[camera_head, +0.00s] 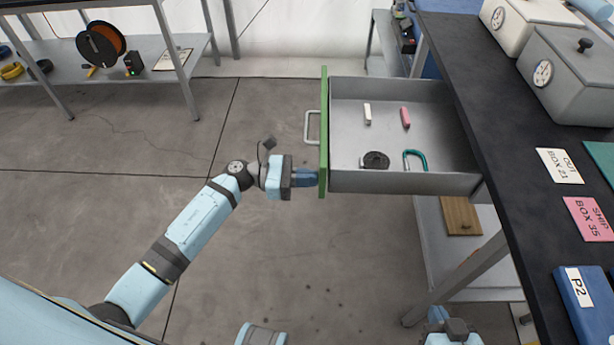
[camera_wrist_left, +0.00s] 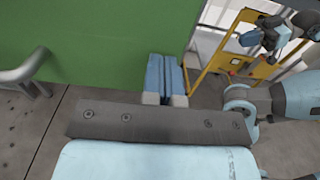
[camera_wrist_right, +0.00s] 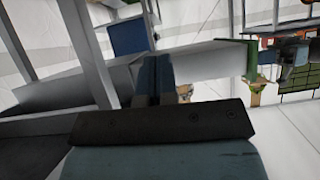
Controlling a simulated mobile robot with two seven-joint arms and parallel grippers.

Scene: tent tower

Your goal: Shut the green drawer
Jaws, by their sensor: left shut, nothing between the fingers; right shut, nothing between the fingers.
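The green drawer stands pulled out to the left from under the dark worktop, its grey tray (camera_head: 395,181) open. Its green front (camera_head: 323,120) has a grey handle (camera_head: 309,127) on the outer face; both also show in the left wrist view, front (camera_wrist_left: 110,40) and handle (camera_wrist_left: 22,70). My left gripper (camera_head: 316,176) is shut and empty, its fingertips at the outer face of the front, on the near side of the handle. They look touching or very close. My right gripper (camera_wrist_right: 153,72) is shut and empty, low by the bench, away from the front.
The drawer holds a white block (camera_head: 367,114), a pink block (camera_head: 405,117), a dark roll (camera_head: 375,160) and a teal shackle-like item (camera_head: 415,160). The worktop (camera_head: 480,120) carries grey boxes and labels. A lower shelf (camera_head: 440,255) lies beneath.

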